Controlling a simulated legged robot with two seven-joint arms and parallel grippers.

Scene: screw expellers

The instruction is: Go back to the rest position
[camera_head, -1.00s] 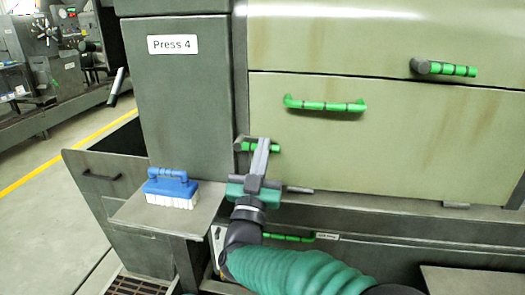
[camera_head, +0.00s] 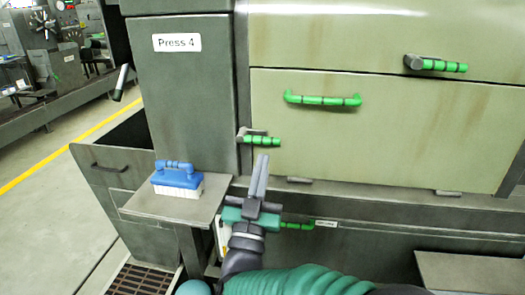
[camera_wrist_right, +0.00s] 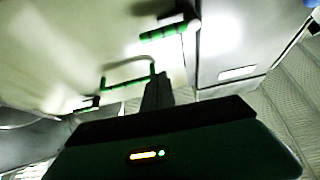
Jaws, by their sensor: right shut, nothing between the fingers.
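My right gripper (camera_head: 260,176) is shut and empty, its fingers pointing up in front of the press's lower edge. It is just below a green-gripped latch (camera_head: 260,138) and does not appear to hold it. In the right wrist view the shut fingers (camera_wrist_right: 157,88) stand in the middle, with the latch (camera_wrist_right: 168,32) above them. The green door handle (camera_head: 322,99) is on the closed panel, up and right of the gripper; it also shows in the right wrist view (camera_wrist_right: 127,82). My left gripper is not in view.
A blue brush (camera_head: 177,178) rests on a small shelf (camera_head: 150,207) left of my right arm. The Press 4 cabinet (camera_head: 185,95) and the pale panel (camera_head: 400,140) stand ahead. A lower green handle (camera_head: 298,226) is right of the gripper. Open floor (camera_head: 50,225) lies left.

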